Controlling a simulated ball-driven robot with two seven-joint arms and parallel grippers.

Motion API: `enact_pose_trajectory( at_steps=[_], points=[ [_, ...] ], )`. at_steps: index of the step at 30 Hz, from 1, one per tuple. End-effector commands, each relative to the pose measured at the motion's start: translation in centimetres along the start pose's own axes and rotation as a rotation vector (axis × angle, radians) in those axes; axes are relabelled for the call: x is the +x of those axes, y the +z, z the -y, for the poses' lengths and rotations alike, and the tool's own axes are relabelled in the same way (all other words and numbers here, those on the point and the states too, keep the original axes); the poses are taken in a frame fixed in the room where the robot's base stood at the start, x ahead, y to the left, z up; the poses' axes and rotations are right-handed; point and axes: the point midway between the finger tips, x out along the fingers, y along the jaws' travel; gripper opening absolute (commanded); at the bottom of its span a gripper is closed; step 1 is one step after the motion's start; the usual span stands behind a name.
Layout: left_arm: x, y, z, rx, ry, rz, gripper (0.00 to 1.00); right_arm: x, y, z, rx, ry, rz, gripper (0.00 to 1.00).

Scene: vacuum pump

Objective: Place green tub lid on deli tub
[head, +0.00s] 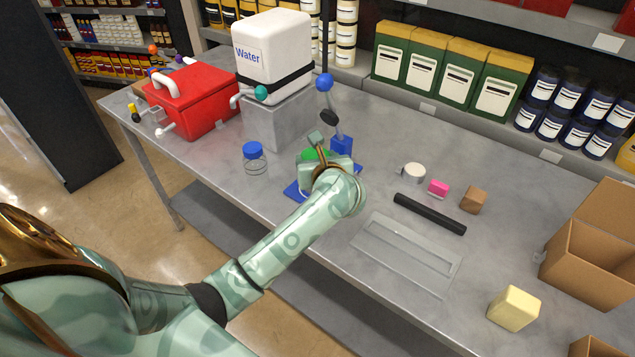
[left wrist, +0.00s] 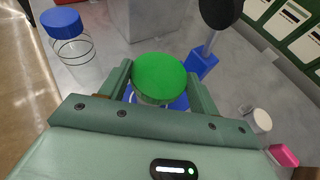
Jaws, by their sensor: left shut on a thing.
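The green tub lid (left wrist: 160,77) is a round green disc between the two fingers of my left gripper (left wrist: 161,88) in the left wrist view. In the head view the lid (head: 313,154) shows partly behind my left gripper (head: 318,160). The left gripper is shut on the lid. A pale, clear rim just under the lid looks like the deli tub (left wrist: 152,100), over a blue base (left wrist: 181,103); the fingers hide most of it. I cannot tell whether the lid is seated on the tub or just above it. My right gripper is not in view.
A clear jar with a blue lid (head: 253,150) stands left of the gripper. A blue post with a ball top (head: 341,146) stands close behind. A red box (head: 192,102) and white water tank (head: 272,58) are further back. A black bar (head: 429,214) lies to the right.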

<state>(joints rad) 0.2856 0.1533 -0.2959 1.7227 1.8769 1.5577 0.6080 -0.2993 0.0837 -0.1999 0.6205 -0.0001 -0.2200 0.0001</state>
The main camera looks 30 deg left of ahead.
Motion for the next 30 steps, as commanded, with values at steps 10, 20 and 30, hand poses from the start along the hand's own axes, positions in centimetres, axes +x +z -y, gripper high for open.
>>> enact_pose_trajectory(
  at_steps=[10, 20, 30],
  points=[
    [3.1, -2.5, 0.0, 0.004, 0.000, 0.001, 0.41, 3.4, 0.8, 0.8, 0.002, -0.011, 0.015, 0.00],
    [3.6, -3.9, 0.1, 0.000, -0.002, 0.002, 0.41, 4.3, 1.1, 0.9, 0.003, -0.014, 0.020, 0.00],
    [3.9, -4.8, 0.1, 0.000, -0.001, 0.001, 0.41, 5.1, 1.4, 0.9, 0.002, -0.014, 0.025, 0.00]
  ],
)
